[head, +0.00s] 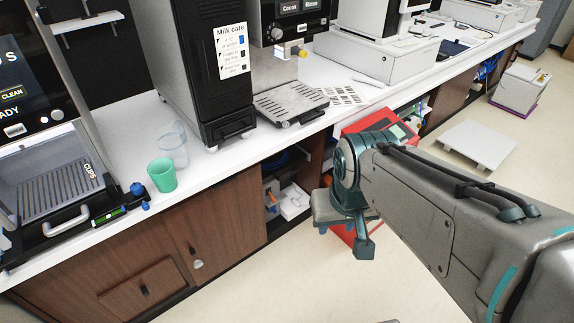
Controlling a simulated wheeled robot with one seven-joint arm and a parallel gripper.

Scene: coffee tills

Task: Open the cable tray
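My gripper (346,238) hangs pointing down in front of the counter, right of the open cabinet bay. One teal finger shows clearly; the other side is mostly hidden by the gripper body, so its opening cannot be judged. I see nothing held in it. No part is clearly marked as the cable tray. A brown wooden panel (146,287) with a small black handle is set low in the cabinet front at the lower left and looks shut. Blue cables (487,69) show in an open bay under the far right of the counter.
A red machine (382,123) with a screen stands behind my gripper. The white counter (225,163) holds coffee machines, a green cup (162,175) and a clear cup (173,146). An open bay holds white boxes (290,203). A white platform (478,146) lies on the floor; the front floor is clear.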

